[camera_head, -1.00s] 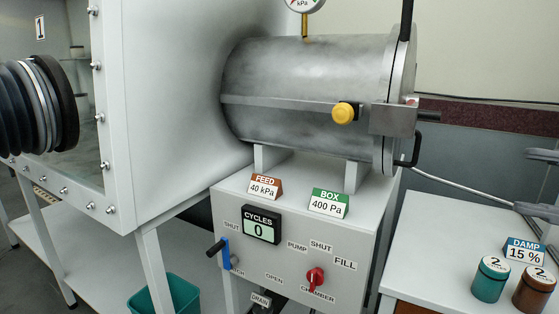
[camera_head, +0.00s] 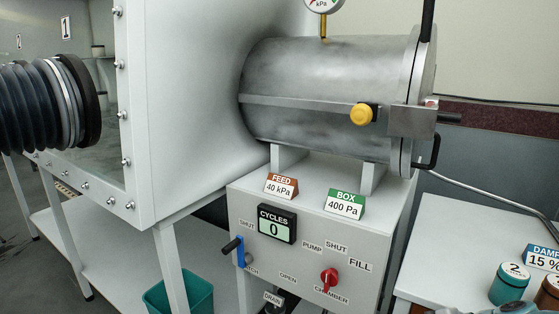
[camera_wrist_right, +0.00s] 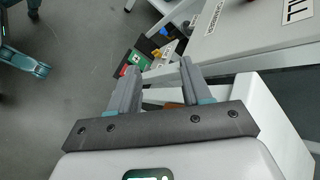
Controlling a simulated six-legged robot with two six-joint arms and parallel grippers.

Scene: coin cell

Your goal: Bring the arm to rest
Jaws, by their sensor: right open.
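My right gripper (camera_wrist_right: 160,85) shows in the right wrist view with its two grey fingers apart and nothing between them. It hangs over the grey floor, beside a white panel edge. A small part of what may be my right arm (camera_head: 480,310) shows at the bottom right edge of the head view. My left gripper is in neither view.
A steel cylindrical chamber (camera_head: 325,85) sits above a white control box (camera_head: 320,225) with a red knob (camera_head: 329,278) and a blue lever (camera_head: 241,252). A white glovebox (camera_head: 185,80) stands left. Jars (camera_head: 509,284) stand on a white bench (camera_head: 460,235) at right.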

